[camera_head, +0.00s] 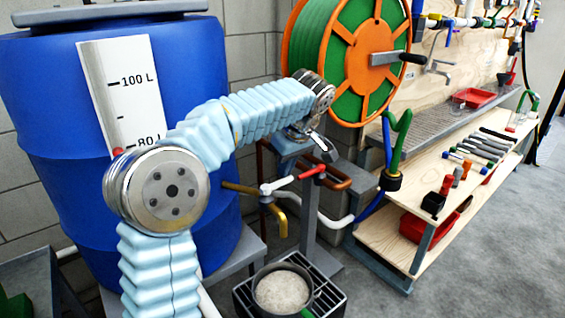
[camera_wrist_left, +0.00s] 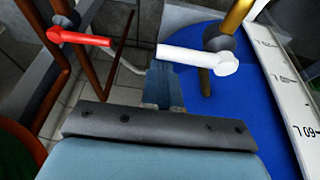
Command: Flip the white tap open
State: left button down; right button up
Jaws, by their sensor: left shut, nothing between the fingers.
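The white tap (camera_head: 277,185) has a lever handle on a brass pipe in front of the blue barrel, with a brass spout below. In the left wrist view the white lever (camera_wrist_left: 197,58) points left from its round hub. A red tap lever (camera_head: 312,171) sits to its right in the head view, and left of it in the wrist view (camera_wrist_left: 80,39). My left gripper (camera_head: 328,152) is shut and empty, above and behind the taps in the head view. In the wrist view its fingers (camera_wrist_left: 165,84) are just below the white lever's free end, seemingly apart from it. My right gripper is not in view.
The blue barrel (camera_head: 45,125) with a litre scale (camera_head: 124,90) stands left. A pot (camera_head: 283,290) sits on a dark grate below the taps. Copper pipes (camera_head: 335,178) run beside the red lever. A green hose reel (camera_head: 325,50) and wooden bench (camera_head: 450,215) stand right.

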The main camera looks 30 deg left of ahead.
pick_arm(q)
jog(key=shift+d, duration=0.1)
dwell(0.3)
jog(key=d+m, duration=0.1)
jog(key=m, duration=0.1)
jog(key=s+d+m+t+b, duration=0.1)
jog(key=m, duration=0.1)
jog(key=shift+h, duration=0.4)
jog(key=s+d+m+h, duration=0.1)
jog(key=s+m, duration=0.1)
jog(key=m, duration=0.2)
jog(key=s+d+m+t+h, duration=0.1)
jog(key=s+m, duration=0.1)
jog(key=m, duration=0.2)
jog(key=s+d+m+h, duration=0.1)
jog(key=s+m+h, duration=0.1)
jog(key=m, duration=0.3)
jog(key=shift+s+d, duration=0.1)
jog(key=shift+s, duration=0.5)
jog(key=shift+s+f, duration=0.1)
